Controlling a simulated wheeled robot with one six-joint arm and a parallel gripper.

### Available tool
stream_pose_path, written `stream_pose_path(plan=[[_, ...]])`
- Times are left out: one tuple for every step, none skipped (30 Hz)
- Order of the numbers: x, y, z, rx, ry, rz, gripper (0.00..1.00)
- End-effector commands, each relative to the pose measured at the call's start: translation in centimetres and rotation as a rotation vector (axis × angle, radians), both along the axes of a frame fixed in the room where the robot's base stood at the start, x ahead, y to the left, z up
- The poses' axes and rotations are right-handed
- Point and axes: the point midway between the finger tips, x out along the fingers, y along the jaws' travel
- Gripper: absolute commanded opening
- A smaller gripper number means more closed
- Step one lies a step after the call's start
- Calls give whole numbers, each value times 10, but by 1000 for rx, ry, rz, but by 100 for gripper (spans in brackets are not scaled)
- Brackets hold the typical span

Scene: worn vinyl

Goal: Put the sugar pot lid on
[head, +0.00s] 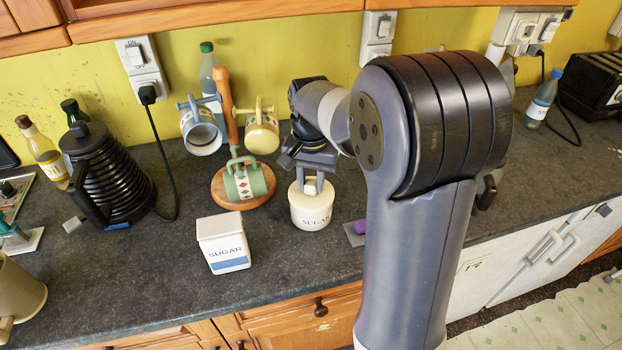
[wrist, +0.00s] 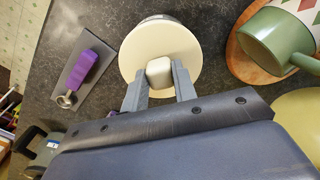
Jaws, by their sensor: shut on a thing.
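The round cream sugar pot (head: 311,212), lettered SUGAR, stands upright on the dark worktop. Its cream lid (wrist: 135,62) is a round disc with a pale block-like knob (wrist: 159,73). My gripper (head: 312,184) points down over the pot and is shut on the knob; in the wrist view the two grey fingers (wrist: 160,84) sit on either side of it. The lid is at the pot's mouth and looks roughly level. I cannot tell whether it rests on the rim or hovers just above. In the wrist view the lid hides most of the pot.
A square white SUGAR tin (head: 223,243) stands to the left. A mug tree (head: 226,100) with a green mug (head: 246,182) and other mugs is close behind left. A purple-handled scoop (wrist: 85,72) lies on a grey mat beside the pot. Bare worktop lies in front.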

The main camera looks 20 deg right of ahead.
Motion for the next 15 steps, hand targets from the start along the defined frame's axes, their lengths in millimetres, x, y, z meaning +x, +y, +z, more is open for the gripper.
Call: stream_pose_path(plan=[[0,0,0,0,0,0,5],[0,0,0,0,0,0,5],[0,0,0,0,0,0,5],[0,0,0,0,0,0,5],[0,0,0,-1,-1,0,5],[0,0,0,-1,-1,0,5],[0,0,0,-1,-1,0,5],[0,0,0,-1,-1,0,27],[0,0,0,-1,-1,0,31],[0,0,0,-1,-1,0,33],[0,0,0,0,0,0,35],[0,0,0,0,0,0,39],[0,0,0,-1,-1,0,41],[0,0,0,-1,-1,0,44],[0,0,0,0,0,0,47]])
